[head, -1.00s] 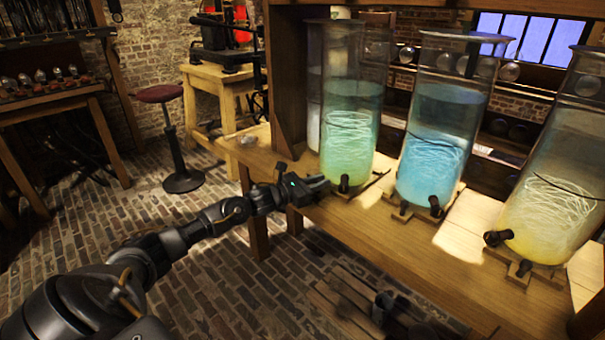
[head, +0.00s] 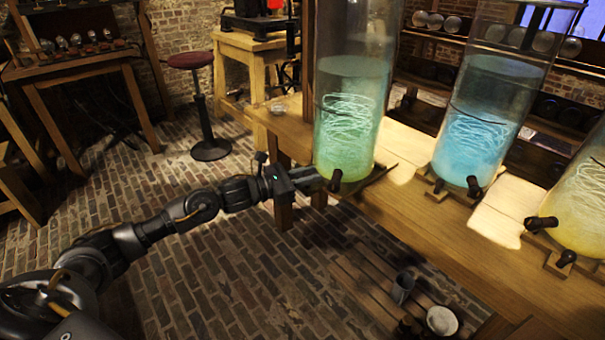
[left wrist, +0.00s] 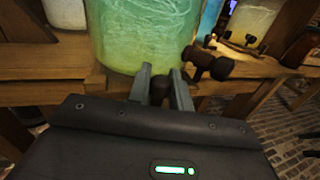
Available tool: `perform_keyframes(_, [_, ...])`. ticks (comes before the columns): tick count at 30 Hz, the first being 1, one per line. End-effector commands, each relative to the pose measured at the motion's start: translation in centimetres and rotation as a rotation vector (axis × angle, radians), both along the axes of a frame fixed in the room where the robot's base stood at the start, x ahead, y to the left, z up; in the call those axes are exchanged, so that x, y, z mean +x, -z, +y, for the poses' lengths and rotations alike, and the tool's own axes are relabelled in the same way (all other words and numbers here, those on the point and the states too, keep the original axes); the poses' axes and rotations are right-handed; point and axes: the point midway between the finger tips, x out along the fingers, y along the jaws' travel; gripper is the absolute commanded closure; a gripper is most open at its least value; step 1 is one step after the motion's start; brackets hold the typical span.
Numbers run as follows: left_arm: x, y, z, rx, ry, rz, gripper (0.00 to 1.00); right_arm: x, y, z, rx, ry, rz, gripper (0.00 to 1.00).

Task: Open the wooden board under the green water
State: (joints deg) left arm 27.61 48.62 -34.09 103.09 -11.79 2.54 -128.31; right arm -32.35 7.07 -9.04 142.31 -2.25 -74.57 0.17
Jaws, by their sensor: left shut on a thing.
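The glass jar of green water (head: 345,120) stands on the wooden bench, with a dark tap (head: 336,178) low on its front. A thin wooden board (head: 372,182) shows under the jar, its edge sticking out at the right. My left gripper (head: 318,184) is at the bench's front edge, just left of the tap. In the left wrist view its two fingers are shut on a small dark knob (left wrist: 158,87) below the green jar (left wrist: 135,35). The tap (left wrist: 208,65) is to the right of the fingers. The knob is hidden in the head view. My right gripper is out of view.
A blue-water jar (head: 480,120) and a yellow-water jar (head: 575,210) stand further right on the bench (head: 430,230), with their own taps. The brick floor at left is open around a stool (head: 208,110).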

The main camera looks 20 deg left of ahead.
Motion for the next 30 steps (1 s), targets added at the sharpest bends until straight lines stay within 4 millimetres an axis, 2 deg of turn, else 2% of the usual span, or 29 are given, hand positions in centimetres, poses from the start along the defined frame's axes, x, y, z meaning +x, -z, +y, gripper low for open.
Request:
perform_keyframes(9, [-0.2,0.2,-0.1,0.001,0.006,0.002,1.00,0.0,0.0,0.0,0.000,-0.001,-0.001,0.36])
perform_keyframes(10, [-0.2,0.2,-0.1,0.001,0.006,0.002,0.77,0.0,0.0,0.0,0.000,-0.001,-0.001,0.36])
perform_keyframes(14, [-0.2,0.1,-0.1,0.000,0.004,0.002,0.60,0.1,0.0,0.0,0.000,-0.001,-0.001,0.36])
perform_keyframes(23, [-0.3,0.1,0.2,0.000,0.001,0.001,0.60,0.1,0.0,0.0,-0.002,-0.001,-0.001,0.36])
perform_keyframes(26, [-1.0,0.2,0.8,0.001,0.000,0.003,0.60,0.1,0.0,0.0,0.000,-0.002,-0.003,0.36])
perform_keyframes(30, [-2.9,0.3,2.5,0.003,0.000,0.005,0.60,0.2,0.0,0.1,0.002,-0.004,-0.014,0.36])
